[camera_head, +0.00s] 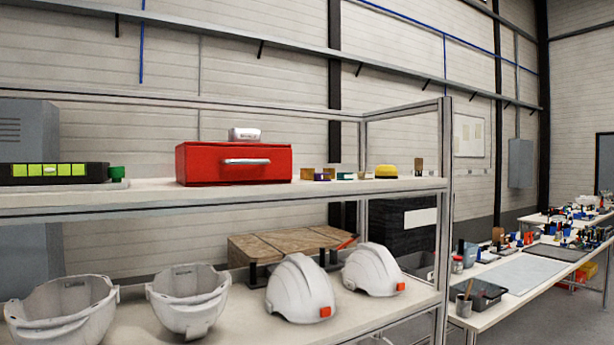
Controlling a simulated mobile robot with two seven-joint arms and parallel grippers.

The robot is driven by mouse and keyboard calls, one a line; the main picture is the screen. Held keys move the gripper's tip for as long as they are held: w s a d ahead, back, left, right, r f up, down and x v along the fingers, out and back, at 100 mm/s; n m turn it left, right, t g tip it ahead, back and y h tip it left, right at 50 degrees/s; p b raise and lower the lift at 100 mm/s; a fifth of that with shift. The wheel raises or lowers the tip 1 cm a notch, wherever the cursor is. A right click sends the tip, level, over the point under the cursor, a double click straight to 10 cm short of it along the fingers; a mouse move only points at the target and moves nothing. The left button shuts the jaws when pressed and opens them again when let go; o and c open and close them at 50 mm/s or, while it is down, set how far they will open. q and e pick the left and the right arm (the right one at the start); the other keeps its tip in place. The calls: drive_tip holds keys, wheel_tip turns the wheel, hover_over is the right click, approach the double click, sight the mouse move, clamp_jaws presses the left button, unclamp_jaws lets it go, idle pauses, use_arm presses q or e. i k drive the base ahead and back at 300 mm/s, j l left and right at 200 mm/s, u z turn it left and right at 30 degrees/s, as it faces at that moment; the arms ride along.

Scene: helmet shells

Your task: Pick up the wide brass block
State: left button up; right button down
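Several small blocks stand in a group on the upper shelf, right of the red drawer box. A brass-coloured block (307,173) is at the left end of this group, close to the red box. It is small, and I cannot tell for sure that it is the wide brass block. A purple-blue piece is beside it in front. A taller brownish block (418,167) stands alone near the shelf's right end. Neither of my grippers is in view.
The red drawer box (234,164) and a yellow dome-shaped thing (386,171) stand on the upper shelf (150,199). White helmet shells (301,289) and a wooden box (283,246) are on the lower shelf. A metal post (444,220) bounds the rack's right end. A cluttered workbench (525,271) is at right.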

sight(306, 174)
drive_tip(key=u, duration=0.3)
drive_tip(key=l+u, duration=0.35)
drive_tip(key=i+l+u, duration=0.1)
drive_tip(key=l+u, duration=0.25)
drive_tip(key=l, duration=0.15)
drive_tip(key=k+l+u, duration=0.1)
drive_tip(key=l+u, duration=0.15)
drive_tip(key=l, duration=1.3)
drive_tip(key=k+l+u, duration=0.1)
drive_tip(key=l, duration=0.6)
drive_tip(key=k+l, duration=0.1)
drive_tip(key=l, duration=0.6)
